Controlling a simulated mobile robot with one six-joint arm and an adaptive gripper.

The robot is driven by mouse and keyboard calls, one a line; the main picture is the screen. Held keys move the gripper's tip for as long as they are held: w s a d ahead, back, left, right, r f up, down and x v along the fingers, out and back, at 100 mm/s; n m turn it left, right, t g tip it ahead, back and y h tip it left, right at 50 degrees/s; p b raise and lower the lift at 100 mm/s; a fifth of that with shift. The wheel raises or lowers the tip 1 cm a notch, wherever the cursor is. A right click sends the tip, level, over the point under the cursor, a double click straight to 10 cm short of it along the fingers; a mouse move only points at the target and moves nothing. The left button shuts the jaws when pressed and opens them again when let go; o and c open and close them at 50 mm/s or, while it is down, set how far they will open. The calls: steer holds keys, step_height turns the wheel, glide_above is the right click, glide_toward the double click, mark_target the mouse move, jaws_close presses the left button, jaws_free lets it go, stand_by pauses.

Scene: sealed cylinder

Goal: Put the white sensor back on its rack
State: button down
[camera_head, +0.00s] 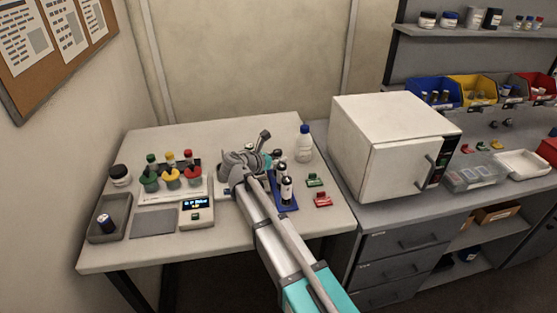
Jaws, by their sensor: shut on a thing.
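My gripper (245,163) is over the middle of the bench, at the far end of my arm. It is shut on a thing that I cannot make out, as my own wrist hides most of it. A blue rack (287,206) stands just right of my gripper, partly covered by my arm. Dark cylinders with white bands (286,190) stand upright in it, in a row going back. I cannot pick out the white sensor for certain.
A white bottle with a blue cap (304,145) stands behind the rack. Green (315,180) and red (323,201) small items lie to its right. A display unit (196,211), several coloured-cap containers (171,175) and a grey tray (108,230) are left. A white oven (390,140) stands right.

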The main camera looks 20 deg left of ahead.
steer(key=shift+f, duration=0.1)
steer(key=c, duration=0.6)
jaws_free()
steer(key=shift+r, duration=0.2)
steer(key=p+v, duration=0.4)
steer(key=v, duration=0.8)
steer(key=shift+f, duration=0.1)
